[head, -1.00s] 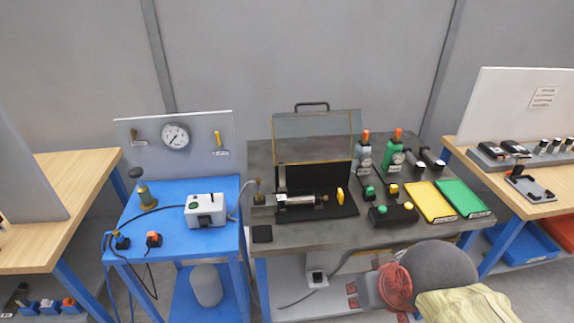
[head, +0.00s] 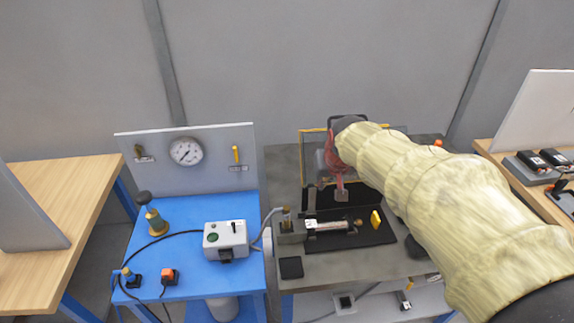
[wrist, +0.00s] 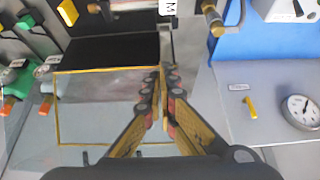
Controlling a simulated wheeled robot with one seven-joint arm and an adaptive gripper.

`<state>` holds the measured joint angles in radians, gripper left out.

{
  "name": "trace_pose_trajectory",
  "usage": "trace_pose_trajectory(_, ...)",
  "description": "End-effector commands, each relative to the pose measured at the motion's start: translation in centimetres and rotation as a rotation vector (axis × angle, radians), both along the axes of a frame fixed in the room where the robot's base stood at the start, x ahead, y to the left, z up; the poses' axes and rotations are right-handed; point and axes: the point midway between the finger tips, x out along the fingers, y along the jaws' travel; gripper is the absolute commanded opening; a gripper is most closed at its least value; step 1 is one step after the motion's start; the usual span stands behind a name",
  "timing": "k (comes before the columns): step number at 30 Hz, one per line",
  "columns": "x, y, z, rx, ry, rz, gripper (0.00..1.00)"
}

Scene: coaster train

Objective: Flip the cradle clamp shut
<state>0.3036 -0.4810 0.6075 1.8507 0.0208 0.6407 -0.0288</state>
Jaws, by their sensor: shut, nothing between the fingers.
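A silver cylinder (head: 326,224) lies in the black cradle fixture (head: 372,238) on the grey bench. Its white label (wrist: 168,7) shows at the top edge of the wrist view. A yellow upright tab (head: 375,219) stands right of the cylinder; it also shows at the upper left of the wrist view (wrist: 68,12). The clamp's own shape and position are too small to make out. My gripper (head: 342,194) is shut and empty, pointing down behind the cylinder, near the fixture's black back wall. In the wrist view its fingertips (wrist: 165,72) meet, apart from the cylinder.
A clear yellow-edged guard panel (wrist: 100,105) stands raised close behind my gripper. A brass-topped fitting (head: 287,222) is left of the cylinder. The blue cart (head: 185,272) bears a white switch box (head: 226,238). My arm hides the bench's right side.

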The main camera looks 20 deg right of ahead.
Motion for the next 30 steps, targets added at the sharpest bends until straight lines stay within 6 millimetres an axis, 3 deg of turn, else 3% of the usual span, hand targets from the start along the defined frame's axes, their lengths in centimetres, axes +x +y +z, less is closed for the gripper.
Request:
trace_pose_trajectory(4, 1.4, -0.4, 1.6, -0.018, -0.051, 0.004, 0.00)
trace_pose_trajectory(17, 1.7, -0.5, 1.4, -0.022, -0.059, 0.008, 0.00)
trace_pose_trajectory(30, 5.2, -1.5, -4.3, -0.021, -0.057, 0.007, 0.00)
